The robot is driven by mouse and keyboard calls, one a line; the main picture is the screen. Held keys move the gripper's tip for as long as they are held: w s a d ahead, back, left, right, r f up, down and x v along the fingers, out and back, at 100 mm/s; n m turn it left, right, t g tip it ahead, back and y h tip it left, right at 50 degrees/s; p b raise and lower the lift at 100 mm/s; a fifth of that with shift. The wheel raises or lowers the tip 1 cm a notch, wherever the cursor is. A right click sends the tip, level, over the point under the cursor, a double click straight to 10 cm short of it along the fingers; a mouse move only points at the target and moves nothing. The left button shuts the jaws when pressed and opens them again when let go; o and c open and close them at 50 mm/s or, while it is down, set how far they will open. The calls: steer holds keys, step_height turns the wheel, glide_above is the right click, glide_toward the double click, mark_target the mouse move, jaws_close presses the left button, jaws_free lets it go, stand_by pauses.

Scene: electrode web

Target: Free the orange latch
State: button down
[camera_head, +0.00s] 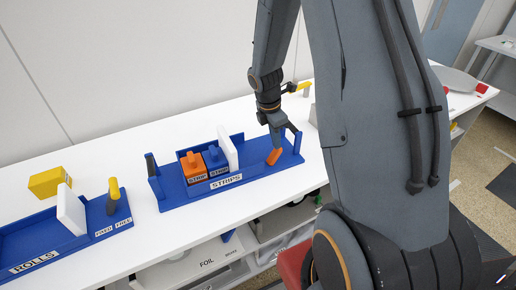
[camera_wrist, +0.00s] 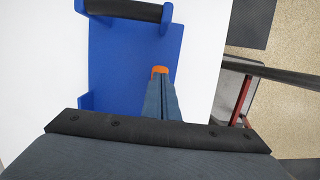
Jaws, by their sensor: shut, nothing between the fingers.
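The orange latch (camera_head: 273,156) is a small tilted piece at the right part of the blue STRIPS tray (camera_head: 180,200). In the wrist view only a small end of the orange latch (camera_wrist: 160,69) shows, just past my fingertips. My gripper (camera_head: 276,143) points down over the latch and is shut with nothing between its fingers. In the wrist view my gripper's fingers (camera_wrist: 160,82) lie together and hide most of the latch. I cannot tell whether they touch it.
An orange STRIP block (camera_head: 192,168), a blue STRIP block (camera_head: 215,160) and a white plate (camera_head: 228,149) stand in the tray, left of the latch. The blue ROLLS tray (camera_head: 50,255), with a yellow-handled lever (camera_head: 113,195), is further left. A yellow block (camera_head: 49,182) lies behind it.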

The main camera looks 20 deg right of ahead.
mark_target(273, 158)
steer(key=shift+s+d+f+p, duration=0.1)
steer(key=shift+d+f+p, duration=0.1)
steer(key=shift+d, duration=0.3)
steer(key=shift+s+d+f+p, duration=0.1)
steer(key=shift+d+f+p, duration=0.05)
steer(key=shift+d, duration=0.3)
steer(key=shift+s+d+f, duration=0.1)
steer(key=shift+d+f, duration=0.1)
steer(key=shift+r+p, duration=0.8)
steer(key=shift+p, duration=0.15)
steer(key=shift+a+r, duration=0.2)
steer(key=shift+a, duration=0.05)
steer(key=a, duration=0.1)
steer(key=a+r+p, duration=0.1)
steer(key=a+p, duration=0.1)
steer(key=shift+s+a+r, duration=0.1)
steer(key=shift+r, duration=0.25)
steer(key=d+r+b, duration=0.5)
steer(key=d+r, duration=0.7)
steer(key=d, duration=0.3)
steer(key=shift+w+d+r, duration=0.25)
steer(key=shift+r, duration=0.1)
